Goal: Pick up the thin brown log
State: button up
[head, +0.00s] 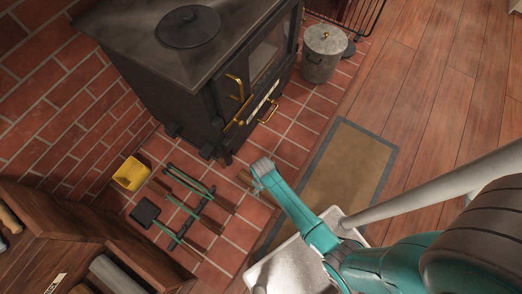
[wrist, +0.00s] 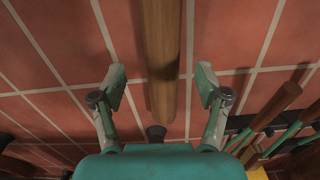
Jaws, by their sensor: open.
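The thin brown log (wrist: 161,40) runs down from the top edge of the wrist view and ends between the two fingers of my gripper (wrist: 160,85). There is a visible gap on each side of it, and neither finger touches it. In the head view my gripper (head: 262,168) is low over the brick floor in front of the stove. A small brown end of what looks like the log (head: 245,178) shows beside the fingers. The rest is hidden behind my gripper and arm. My gripper is open and empty.
Fire tools with brown handles (head: 208,222) lie left of my gripper, near a yellow container (head: 131,173). The black stove (head: 215,75) stands behind, with a lidded metal bucket (head: 322,55) to its right. A bordered mat (head: 345,170) lies right. A wooden shelf (head: 130,240) is lower left.

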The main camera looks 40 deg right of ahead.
jog(key=shift+w+a+f, duration=0.1)
jog(key=shift+f, duration=1.1)
jog(key=shift+w+a+f, duration=0.1)
jog(key=shift+f, duration=1.1)
grip_shut()
